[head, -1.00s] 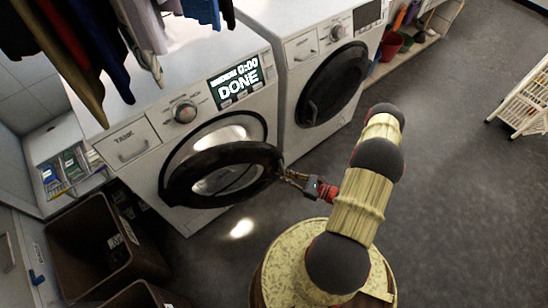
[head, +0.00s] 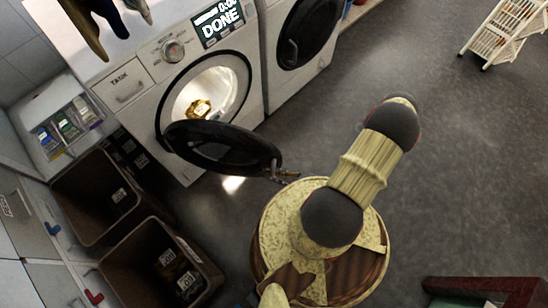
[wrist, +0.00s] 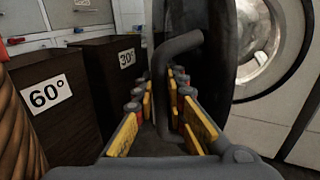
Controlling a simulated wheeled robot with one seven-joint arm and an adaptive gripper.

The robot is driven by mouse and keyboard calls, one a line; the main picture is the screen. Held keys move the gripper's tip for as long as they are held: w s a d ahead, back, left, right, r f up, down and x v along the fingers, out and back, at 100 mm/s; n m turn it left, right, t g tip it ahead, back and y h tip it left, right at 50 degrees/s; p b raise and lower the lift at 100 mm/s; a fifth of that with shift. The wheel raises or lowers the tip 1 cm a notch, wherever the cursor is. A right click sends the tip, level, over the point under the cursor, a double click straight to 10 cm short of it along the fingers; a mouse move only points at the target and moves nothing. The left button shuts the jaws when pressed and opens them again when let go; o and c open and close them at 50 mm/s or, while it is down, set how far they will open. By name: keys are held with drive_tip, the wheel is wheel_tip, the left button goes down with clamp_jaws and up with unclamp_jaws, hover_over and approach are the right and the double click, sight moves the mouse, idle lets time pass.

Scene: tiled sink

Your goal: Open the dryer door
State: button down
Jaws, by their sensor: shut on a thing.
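The dryer (head: 150,85) is a white front-loader with a lit display reading DONE. Its round dark door (head: 200,148) stands swung well out from the lit drum opening (head: 210,85); it also shows edge-on in the wrist view (wrist: 222,50). My gripper (head: 281,173) is at the door's free edge. In the wrist view my gripper (wrist: 179,80) has its yellow-padded fingers on both sides of the dark curved door handle (wrist: 176,46), shut on it. A gold-coloured item (head: 197,109) lies in the drum.
A second white machine (head: 300,40) with a shut dark door stands to the right. Brown bins (head: 135,285) stand at the lower left; one in the wrist view is marked 60° (wrist: 60,120). A white rack (head: 505,30) is far right.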

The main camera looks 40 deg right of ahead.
drive_tip(key=shift+s+a, duration=0.15)
drive_tip(key=shift+a, duration=0.05)
drive_tip(key=c, duration=1.8)
unclamp_jaws()
drive_tip(key=shift+c, duration=0.2)
drive_tip(key=shift+s+d, duration=0.1)
drive_tip(key=v, duration=1.1)
drive_tip(key=shift+s+d, duration=0.15)
drive_tip(key=shift+s, duration=0.2)
drive_tip(key=shift+c, duration=0.3)
